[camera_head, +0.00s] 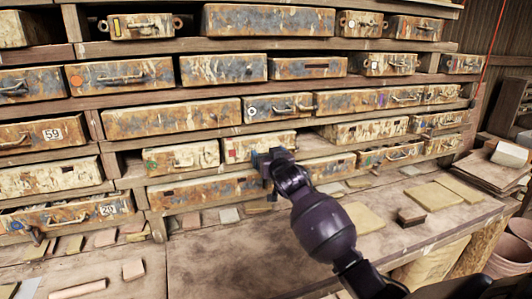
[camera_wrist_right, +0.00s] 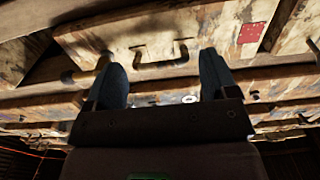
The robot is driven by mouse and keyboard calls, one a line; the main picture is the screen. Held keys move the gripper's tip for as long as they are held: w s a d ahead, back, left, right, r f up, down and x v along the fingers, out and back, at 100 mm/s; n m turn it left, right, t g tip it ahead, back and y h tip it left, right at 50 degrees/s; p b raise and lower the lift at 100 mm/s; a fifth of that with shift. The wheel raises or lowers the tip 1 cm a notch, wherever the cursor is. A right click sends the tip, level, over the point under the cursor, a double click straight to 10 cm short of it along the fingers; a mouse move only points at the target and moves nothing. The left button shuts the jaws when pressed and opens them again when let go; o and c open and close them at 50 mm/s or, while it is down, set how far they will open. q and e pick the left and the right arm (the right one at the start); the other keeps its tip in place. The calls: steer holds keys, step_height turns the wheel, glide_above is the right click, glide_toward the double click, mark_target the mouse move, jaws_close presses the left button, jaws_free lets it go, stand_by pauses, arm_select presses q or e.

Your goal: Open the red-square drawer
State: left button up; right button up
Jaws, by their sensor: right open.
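The red-square drawer (camera_head: 246,143) is a worn cream and rust-brown drawer front in the middle of the rack, with a small red square (camera_head: 231,153) at its left end. In the right wrist view the same drawer front (camera_wrist_right: 205,28) fills the top, appearing turned over, with its red square (camera_wrist_right: 251,32) at the right. Its bent metal handle (camera_wrist_right: 165,56) shows between the fingers of my right gripper (camera_wrist_right: 161,63). My right gripper (camera_head: 270,158) is open at the drawer front; contact with the handle cannot be told. My left gripper is out of view.
The workbench (camera_head: 220,255) below holds loose tiles (camera_head: 360,218) and a small dark brown block (camera_head: 411,216).

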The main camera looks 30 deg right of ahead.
steer(key=shift+x, duration=1.05)
